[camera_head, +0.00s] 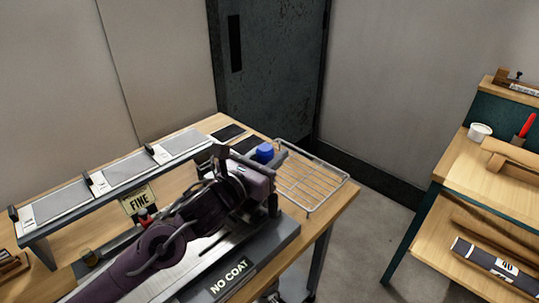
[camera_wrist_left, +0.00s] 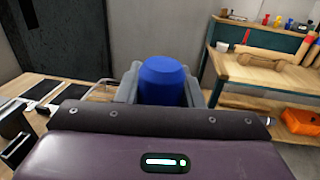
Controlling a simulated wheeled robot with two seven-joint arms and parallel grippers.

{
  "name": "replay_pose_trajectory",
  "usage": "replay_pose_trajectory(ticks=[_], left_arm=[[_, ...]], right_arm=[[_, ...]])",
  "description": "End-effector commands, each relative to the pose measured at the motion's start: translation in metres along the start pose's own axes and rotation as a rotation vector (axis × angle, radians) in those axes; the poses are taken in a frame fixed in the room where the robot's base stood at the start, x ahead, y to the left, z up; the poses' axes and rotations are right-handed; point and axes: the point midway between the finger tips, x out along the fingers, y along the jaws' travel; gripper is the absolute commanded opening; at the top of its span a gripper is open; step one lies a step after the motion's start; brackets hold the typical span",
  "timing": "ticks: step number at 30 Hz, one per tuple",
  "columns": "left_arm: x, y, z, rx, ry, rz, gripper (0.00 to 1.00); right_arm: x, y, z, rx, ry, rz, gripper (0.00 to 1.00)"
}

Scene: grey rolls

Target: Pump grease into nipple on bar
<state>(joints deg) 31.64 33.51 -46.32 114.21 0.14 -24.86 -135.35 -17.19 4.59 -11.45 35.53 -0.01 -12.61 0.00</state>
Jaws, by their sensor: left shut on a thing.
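My left gripper (camera_head: 268,160) is at the right part of the wooden table, near the wire rack. It is shut on a blue rounded object (camera_head: 264,151). In the left wrist view the blue object (camera_wrist_left: 165,78) sits upright between the two grey fingers (camera_wrist_left: 165,90); its lower part is hidden by my wrist. It looks like a knob or cap, but I cannot tell what it belongs to. I make out no grease pump and no nipple. A grey bar-like plate labelled NO COAT (camera_head: 231,278) lies below my left arm. My right gripper is not in view.
A wire rack (camera_head: 322,178) is at the table's right end. A raised shelf (camera_head: 40,233) with grey panels runs along the back left, above a FINE sign (camera_head: 139,200). A second bench (camera_head: 470,180) with a white cup (camera_head: 480,132) stands right, across open floor.

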Motion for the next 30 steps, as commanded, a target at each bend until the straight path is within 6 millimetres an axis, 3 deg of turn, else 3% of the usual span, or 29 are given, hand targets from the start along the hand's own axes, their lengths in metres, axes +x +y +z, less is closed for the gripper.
replay_pose_trajectory(ticks=[8,19,30], left_arm=[[0.0,-0.001,-0.002,0.0,0.008,-0.001,0.11],[0.0,0.0,0.012,0.0,0.004,-0.001,0.11],[0.0,0.0,0.014,0.0,0.002,-0.001,0.11]], right_arm=[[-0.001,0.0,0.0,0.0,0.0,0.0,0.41],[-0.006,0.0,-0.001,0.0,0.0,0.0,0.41],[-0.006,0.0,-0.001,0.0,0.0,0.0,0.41]])
